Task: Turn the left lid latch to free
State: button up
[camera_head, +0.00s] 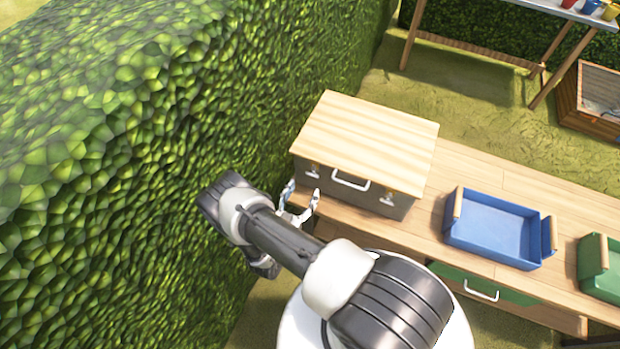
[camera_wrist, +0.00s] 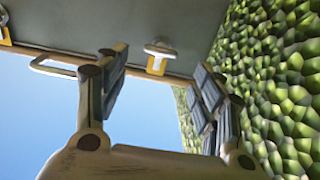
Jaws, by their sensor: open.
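A grey box with a pale wooden lid (camera_head: 365,140) stands on the wooden bench. Its left lid latch (camera_head: 314,171) is on the front near the hedge end; the right latch (camera_head: 388,199) is at the other end. In the wrist view the left latch (camera_wrist: 158,52) shows a pale crosswise knob over a yellow plate. My gripper (camera_head: 303,192) is just in front of the box's left end. In the wrist view my gripper (camera_wrist: 160,72) is open and empty, with the latch beyond and between its fingertips. No contact with the latch is visible.
A white handle (camera_head: 351,181) sits between the latches. A tall hedge (camera_head: 150,130) rises close on the left. A blue tray (camera_head: 495,228) and a green tray (camera_head: 600,265) stand on the bench (camera_head: 425,225) to the right. A green drawer (camera_head: 490,290) is below.

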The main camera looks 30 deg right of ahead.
aim_at(311, 176)
jog(key=x, duration=0.6)
jog(key=shift+w+d+b, duration=0.2)
jog(key=shift+b, duration=0.1)
jog(key=c, duration=1.1)
